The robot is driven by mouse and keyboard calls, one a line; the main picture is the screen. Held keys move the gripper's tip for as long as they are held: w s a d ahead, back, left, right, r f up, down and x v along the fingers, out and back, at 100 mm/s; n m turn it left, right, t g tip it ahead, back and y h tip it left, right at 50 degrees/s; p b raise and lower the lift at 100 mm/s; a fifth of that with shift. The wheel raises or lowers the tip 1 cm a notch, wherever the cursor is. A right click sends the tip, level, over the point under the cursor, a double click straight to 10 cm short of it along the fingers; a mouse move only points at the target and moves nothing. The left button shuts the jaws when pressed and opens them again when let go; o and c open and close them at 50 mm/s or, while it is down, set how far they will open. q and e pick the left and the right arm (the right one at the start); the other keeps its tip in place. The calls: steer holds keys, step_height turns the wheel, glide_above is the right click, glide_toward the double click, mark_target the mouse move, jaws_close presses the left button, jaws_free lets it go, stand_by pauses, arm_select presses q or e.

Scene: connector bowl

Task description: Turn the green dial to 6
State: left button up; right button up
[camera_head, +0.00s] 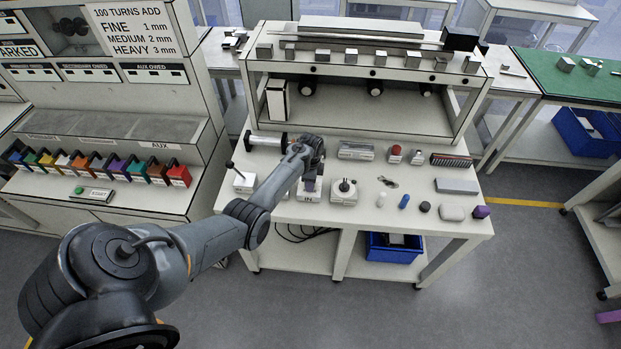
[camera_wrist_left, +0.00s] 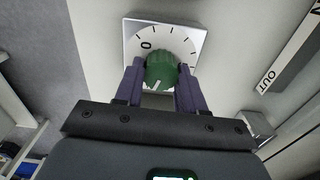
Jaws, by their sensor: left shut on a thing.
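The green dial (camera_wrist_left: 161,70) sits on a white plate (camera_wrist_left: 189,38) with black tick marks in the left wrist view. A "0" shows at the plate's upper left; no other numeral can be read. A pale pointer line on the dial faces down toward my gripper. My left gripper (camera_wrist_left: 160,84) is shut on the dial, one purple-grey finger on each side. In the head view my left gripper (camera_head: 311,183) is over the white table, and the dial is hidden by it. My right gripper is not in view.
A joystick box (camera_head: 344,191) stands close to the right of my left gripper. A box with a lever (camera_head: 243,180) stands to the left. Small parts such as a blue cylinder (camera_head: 404,201) lie at the right. A shelf (camera_head: 370,105) rises behind.

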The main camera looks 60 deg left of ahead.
arm_select(q)
steer(key=n+p, duration=0.1)
steer(key=n, duration=0.2)
steer(key=shift+r+n, duration=0.15)
steer(key=shift+n, duration=0.25)
steer(key=n+p, duration=0.1)
steer(key=n, duration=0.2)
steer(key=shift+a+n, duration=0.1)
steer(key=shift+n, duration=0.2)
steer(key=n+p, duration=0.1)
steer(key=n, duration=0.3)
steer(key=shift+a+n, duration=0.1)
steer(key=shift+n, duration=2.1)
steer(key=o, duration=1.1)
steer(key=shift+c, duration=0.2)
